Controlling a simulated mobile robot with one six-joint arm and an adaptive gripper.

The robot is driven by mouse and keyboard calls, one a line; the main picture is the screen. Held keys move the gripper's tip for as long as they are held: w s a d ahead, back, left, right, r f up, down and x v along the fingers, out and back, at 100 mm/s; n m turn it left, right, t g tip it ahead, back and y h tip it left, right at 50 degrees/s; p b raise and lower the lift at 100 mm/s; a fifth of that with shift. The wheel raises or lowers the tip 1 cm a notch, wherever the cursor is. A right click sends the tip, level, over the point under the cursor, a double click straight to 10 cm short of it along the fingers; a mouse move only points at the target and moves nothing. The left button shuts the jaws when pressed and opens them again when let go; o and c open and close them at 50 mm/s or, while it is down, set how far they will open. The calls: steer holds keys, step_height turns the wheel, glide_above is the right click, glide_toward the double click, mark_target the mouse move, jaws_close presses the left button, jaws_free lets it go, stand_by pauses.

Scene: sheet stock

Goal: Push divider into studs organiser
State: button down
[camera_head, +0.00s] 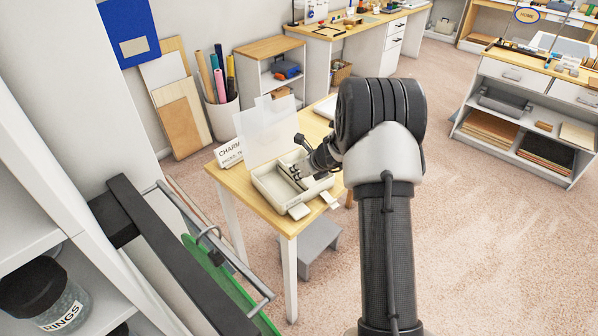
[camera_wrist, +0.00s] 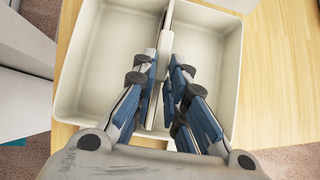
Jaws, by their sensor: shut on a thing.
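The studs organiser is a cream open tray (camera_head: 267,190) on the small wooden table; it also shows in the wrist view (camera_wrist: 72,85). A thin cream divider (camera_wrist: 166,42) stands between its left and right halves, running from the far wall toward me. My gripper (camera_wrist: 165,72) is over the tray with its blue-and-grey fingers on either side of the divider, shut on it. In the head view my gripper (camera_head: 297,172) reaches into the tray from the right. The fingers hide part of the divider, and I cannot tell whether its lower edge is fully seated.
A clear upright sheet (camera_head: 262,130) and a lettered sign (camera_head: 230,153) stand behind the tray. Two small pale pieces (camera_head: 299,211) (camera_head: 330,199) lie by its near side. A grey stool (camera_head: 315,243) is under the table (camera_head: 279,222). Both tray halves look empty.

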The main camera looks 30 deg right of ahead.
steer(key=shift+f+b, duration=0.75)
steer(key=shift+f, duration=0.15)
steer(key=c, duration=1.5)
jaws_free()
steer(key=shift+c, duration=0.2)
steer(key=shift+r, duration=0.15)
steer(key=v, duration=1.1)
steer(key=shift+s+r, duration=0.25)
steer(key=shift+s, duration=0.05)
steer(key=shift+s+d+f, duration=0.1)
